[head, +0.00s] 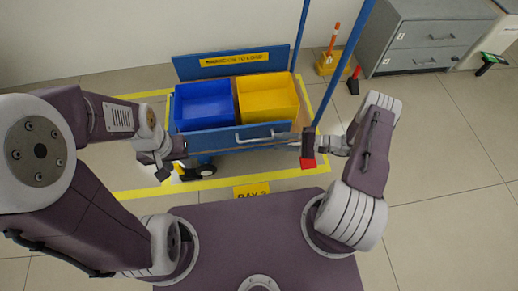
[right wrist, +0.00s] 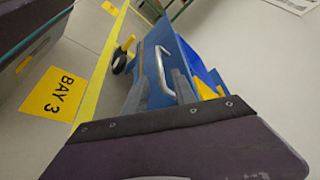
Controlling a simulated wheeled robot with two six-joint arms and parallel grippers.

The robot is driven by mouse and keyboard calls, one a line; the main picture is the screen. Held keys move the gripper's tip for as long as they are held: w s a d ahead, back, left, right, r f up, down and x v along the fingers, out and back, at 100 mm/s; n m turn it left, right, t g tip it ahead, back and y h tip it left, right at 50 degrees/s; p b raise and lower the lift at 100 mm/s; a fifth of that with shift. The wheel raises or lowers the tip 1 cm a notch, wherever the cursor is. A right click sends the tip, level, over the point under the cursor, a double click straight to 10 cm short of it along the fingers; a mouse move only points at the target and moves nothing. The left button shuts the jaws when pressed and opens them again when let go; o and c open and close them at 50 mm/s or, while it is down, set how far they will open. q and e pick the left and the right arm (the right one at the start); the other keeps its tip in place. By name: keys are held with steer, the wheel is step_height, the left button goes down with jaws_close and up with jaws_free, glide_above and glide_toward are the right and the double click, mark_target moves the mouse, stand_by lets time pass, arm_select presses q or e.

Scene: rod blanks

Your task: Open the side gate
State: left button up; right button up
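The side gate (head: 222,139) is the blue front panel of a cart, upright, with a pale bar handle (head: 256,134). In the right wrist view, the handle (right wrist: 160,66) stands on the blue panel (right wrist: 151,45) between and beyond the two grey fingers of my right gripper (right wrist: 160,84). These fingers are apart, with a gap to the handle on each side. In the head view, my right gripper (head: 286,141) is at the gate's right part. My left gripper (head: 176,158) is near the gate's left end; its finger gap is unclear.
A blue bin (head: 204,104) and a yellow bin (head: 268,98) sit behind the gate. A blue post (head: 343,65) rises at the cart's right. A grey drawer cabinet (head: 425,35) stands at the back right. Yellow floor tape and a BAY 3 sign (head: 251,191) lie in front.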

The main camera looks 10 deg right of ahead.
mark_target(259, 140)
steer(key=shift+d+f, duration=0.1)
steer(key=b+x, duration=0.4)
steer(key=x, duration=0.4)
steer(key=shift+f, duration=0.2)
steer(key=shift+w+a, duration=0.2)
steer(key=shift+a, duration=0.25)
steer(key=shift+r, duration=0.1)
jaws_close()
stand_by(0.6)
